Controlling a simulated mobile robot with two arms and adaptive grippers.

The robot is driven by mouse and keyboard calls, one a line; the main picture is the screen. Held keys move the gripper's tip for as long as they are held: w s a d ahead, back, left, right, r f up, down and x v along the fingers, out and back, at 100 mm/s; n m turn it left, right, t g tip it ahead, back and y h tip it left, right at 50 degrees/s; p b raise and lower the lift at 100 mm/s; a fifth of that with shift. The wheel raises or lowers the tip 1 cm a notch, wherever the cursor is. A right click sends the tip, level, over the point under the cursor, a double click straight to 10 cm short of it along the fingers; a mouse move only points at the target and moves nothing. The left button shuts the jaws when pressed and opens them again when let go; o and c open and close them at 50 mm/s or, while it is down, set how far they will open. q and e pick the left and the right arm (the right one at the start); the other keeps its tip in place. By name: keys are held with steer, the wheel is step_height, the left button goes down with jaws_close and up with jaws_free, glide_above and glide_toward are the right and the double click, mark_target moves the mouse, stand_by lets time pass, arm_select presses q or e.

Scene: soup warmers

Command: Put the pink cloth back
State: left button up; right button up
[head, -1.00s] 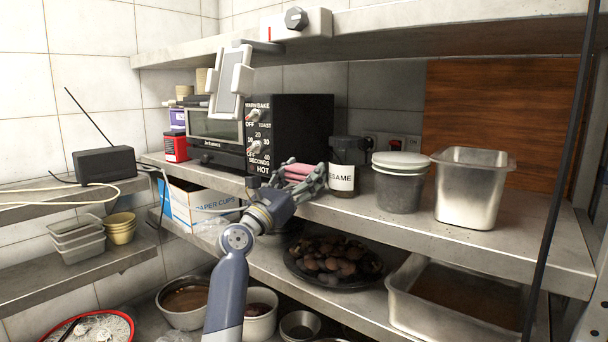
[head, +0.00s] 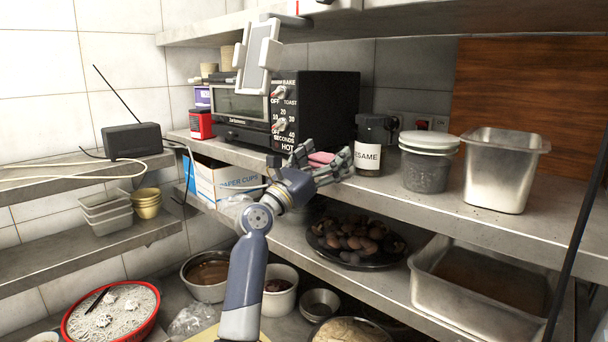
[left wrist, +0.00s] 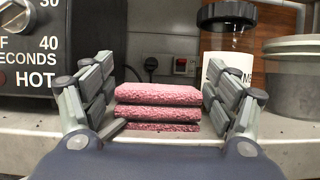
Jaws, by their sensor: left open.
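The pink cloth (head: 320,157) lies folded in layers on the upper shelf, between the toaster oven and the sesame jar. In the left wrist view the cloth (left wrist: 158,96) shows its pink, rough folds between my fingers. My left gripper (head: 325,165) is open at the shelf's front edge, with a finger on each side of the cloth. In the left wrist view small gaps show between the fingers of the left gripper (left wrist: 160,100) and the cloth. In the head view the fingers partly hide the cloth. My right gripper is not in view.
The toaster oven (head: 318,108) stands left of the cloth, and the sesame jar (head: 369,150) stands close on its right. A lidded container (head: 427,165) and a metal bin (head: 503,170) are farther right. A plate of dark food (head: 352,240) sits on the shelf below.

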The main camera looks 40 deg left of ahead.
arm_select(q)
steer(key=b+v, duration=0.3)
steer(key=v, duration=0.7)
steer(key=shift+s, duration=0.3)
steer(key=shift+a, duration=0.1)
